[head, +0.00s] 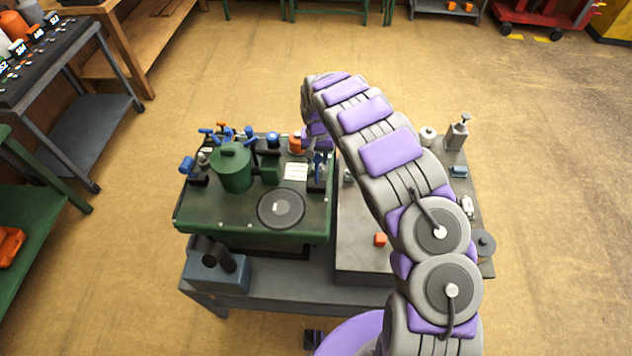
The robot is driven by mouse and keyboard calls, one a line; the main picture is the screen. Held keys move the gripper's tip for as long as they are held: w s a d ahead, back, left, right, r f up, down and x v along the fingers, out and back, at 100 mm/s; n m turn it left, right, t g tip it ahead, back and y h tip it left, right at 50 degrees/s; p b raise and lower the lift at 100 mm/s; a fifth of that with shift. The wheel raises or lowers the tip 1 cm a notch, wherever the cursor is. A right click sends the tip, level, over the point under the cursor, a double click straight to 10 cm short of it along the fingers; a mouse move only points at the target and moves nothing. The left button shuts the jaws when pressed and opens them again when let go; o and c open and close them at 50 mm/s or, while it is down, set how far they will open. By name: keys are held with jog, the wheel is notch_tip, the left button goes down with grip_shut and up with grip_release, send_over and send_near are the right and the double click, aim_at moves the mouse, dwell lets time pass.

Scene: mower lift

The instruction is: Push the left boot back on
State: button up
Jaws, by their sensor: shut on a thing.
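My gripper (319,142) is at the far end of my arm, pointing down over the right rear of the green mower deck (200,218). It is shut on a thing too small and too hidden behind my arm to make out. On the deck stand a green cylinder with a lid (231,168) and a round dark disc (281,208). A blue-handled clamp (318,166) stands close below my gripper. An orange-topped part (296,143) is just left of it. I cannot make out the left boot for certain.
A grey bench top (362,250) right of the deck holds an orange block (380,239) and small parts. A blue-grey box (217,271) sits on the lower shelf. Other benches stand at the left.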

jog(key=shift+w+f+b, duration=0.35)
jog(key=shift+w+f, duration=0.15)
jog(key=shift+w, duration=0.2)
jog(key=shift+w+f+b, duration=0.35)
jog(key=shift+w+f, duration=0.15)
jog(key=shift+w, duration=0.15)
jog(key=shift+w+f+b, duration=0.55)
jog(key=shift+w+f, duration=0.2)
jog(key=shift+f, duration=0.25)
jog(key=o, duration=0.6)
jog(key=shift+w, duration=0.1)
jog(key=shift+o, duration=0.2)
jog(key=shift+r, duration=0.1)
notch_tip(320, 180, up, 7)
jog(key=p, duration=0.2)
jog(key=shift+d, duration=0.1)
